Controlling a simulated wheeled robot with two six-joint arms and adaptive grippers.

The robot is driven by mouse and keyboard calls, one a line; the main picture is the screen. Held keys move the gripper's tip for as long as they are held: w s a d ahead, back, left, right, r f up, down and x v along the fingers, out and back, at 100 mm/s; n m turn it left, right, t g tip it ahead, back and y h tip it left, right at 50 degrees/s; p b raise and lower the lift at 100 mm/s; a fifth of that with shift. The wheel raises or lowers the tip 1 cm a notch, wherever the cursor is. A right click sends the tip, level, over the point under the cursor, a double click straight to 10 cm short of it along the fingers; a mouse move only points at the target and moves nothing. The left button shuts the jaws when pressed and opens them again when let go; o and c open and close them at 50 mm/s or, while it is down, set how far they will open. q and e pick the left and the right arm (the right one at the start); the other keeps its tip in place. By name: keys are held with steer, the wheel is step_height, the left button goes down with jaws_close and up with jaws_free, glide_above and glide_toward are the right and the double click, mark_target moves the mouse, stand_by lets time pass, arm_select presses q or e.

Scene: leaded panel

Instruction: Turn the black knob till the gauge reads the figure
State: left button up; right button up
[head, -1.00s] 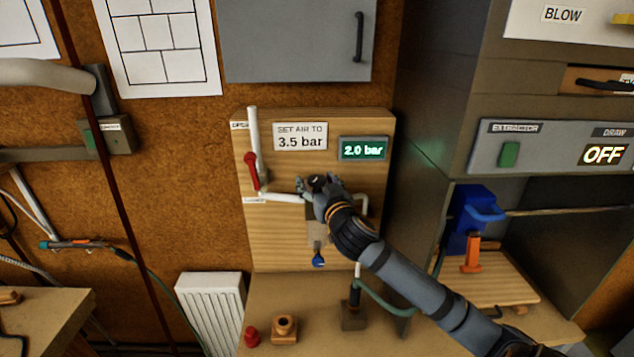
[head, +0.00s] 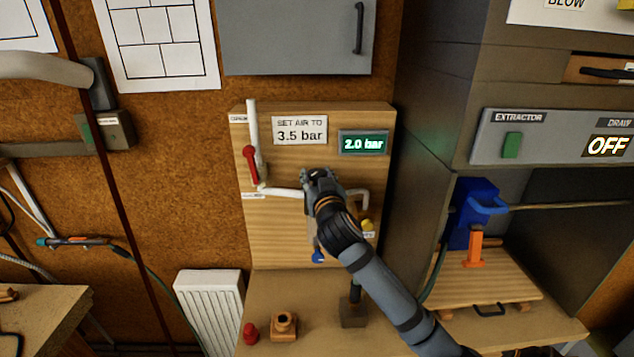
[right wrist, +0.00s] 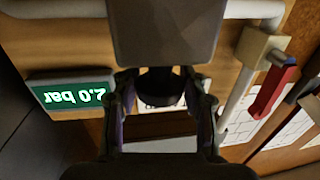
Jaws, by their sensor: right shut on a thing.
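The black knob (right wrist: 160,88) shows in the right wrist view between the two fingers of my right gripper (right wrist: 162,100), which is shut on it. In the head view my right gripper (head: 322,178) covers most of the knob, in front of the wooden board (head: 275,235). The gauge (head: 363,143) is a green-lit display at the board's upper right and reads 2.0 bar. It shows upside down in the right wrist view (right wrist: 73,97). The sign (head: 300,131) to its left reads SET AIR TO 3.5 bar. My left gripper is not in view.
A red-handled valve (head: 250,165) on a white pipe is left of the knob. A blue part (head: 318,257) hangs below my gripper, and a yellow one (head: 367,225) sits to its right. The extractor panel (head: 550,137) at right reads OFF.

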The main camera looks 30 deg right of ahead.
steer(key=m+g+h+b, duration=0.2)
steer(key=g+h+b, duration=0.1)
steer(key=m+g+h+b, duration=0.5)
steer(key=m+h+b, duration=0.1)
steer(key=b, duration=0.1)
steer(key=shift+f+g, duration=0.25)
steer(key=shift+g, duration=0.15)
steer(key=m+g+h+b, duration=0.1)
steer(key=m+g, duration=0.1)
steer(key=g, duration=0.1)
steer(key=shift+r+b, duration=0.15)
steer(key=shift+b, duration=0.25)
steer(key=shift+r+m+g+h+b, duration=0.1)
steer(key=shift+m+g+h+b, duration=0.4)
steer(key=shift+m+g, duration=0.9)
steer(key=shift+g, duration=0.4)
steer(key=o, duration=1.2)
steer(key=shift+c, duration=0.2)
